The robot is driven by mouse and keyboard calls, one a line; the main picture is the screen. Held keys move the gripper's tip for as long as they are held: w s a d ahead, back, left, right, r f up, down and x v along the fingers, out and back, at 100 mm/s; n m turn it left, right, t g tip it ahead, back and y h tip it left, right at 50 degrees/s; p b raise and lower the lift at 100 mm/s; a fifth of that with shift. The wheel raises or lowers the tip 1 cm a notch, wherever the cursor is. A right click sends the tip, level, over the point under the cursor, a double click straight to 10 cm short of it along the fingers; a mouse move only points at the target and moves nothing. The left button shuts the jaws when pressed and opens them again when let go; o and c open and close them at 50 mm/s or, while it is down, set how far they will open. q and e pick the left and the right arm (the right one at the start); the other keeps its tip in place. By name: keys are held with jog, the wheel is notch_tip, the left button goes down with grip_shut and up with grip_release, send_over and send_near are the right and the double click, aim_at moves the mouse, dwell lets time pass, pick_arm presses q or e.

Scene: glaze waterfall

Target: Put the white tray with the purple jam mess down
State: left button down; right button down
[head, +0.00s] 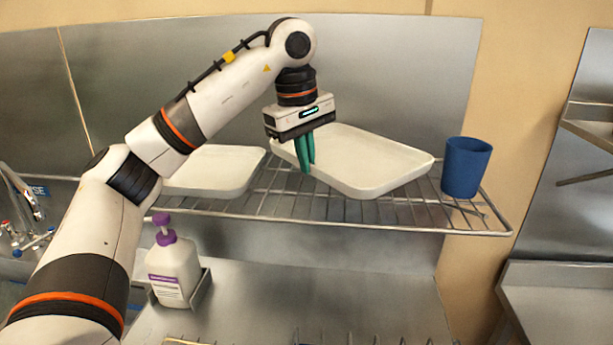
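A white tray (370,165) is at the wire rack, turned at an angle and overlapping the rack's middle. My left gripper (307,167) comes from above with its green fingers pointing down, close together at the tray's left rim, one on each side of it. It looks shut on this rim. I cannot tell whether the tray's underside touches the rack. No purple jam shows on the visible surface. A second white tray (215,170) lies on the rack to the left, partly behind my arm. My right gripper is not in view.
The wire rack (290,207) juts from a steel wall panel. A blue cup (465,167) stands at its right end, close to the tray. Below, a white pump bottle (173,268) with a purple top stands on the left. A steel shelf is at far right.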

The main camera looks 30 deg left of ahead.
aim_at(309, 197)
pick_arm(q)
jog(key=shift+f, duration=0.65)
notch_tip(309, 197, down, 2)
jog(key=shift+s, duration=0.1)
jog(key=shift+w+f+p, duration=0.25)
jog(key=shift+f+p, duration=0.25)
jog(key=shift+p, duration=0.2)
jog(key=shift+a+f, duration=0.1)
jog(key=shift+f, duration=0.05)
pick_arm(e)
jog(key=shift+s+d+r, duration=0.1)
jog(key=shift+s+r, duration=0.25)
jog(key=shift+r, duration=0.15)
pick_arm(q)
jog(key=shift+f, duration=0.1)
jog(key=c, duration=2.1)
grip_release()
jog(key=shift+f, duration=0.1)
jog(key=o, duration=0.5)
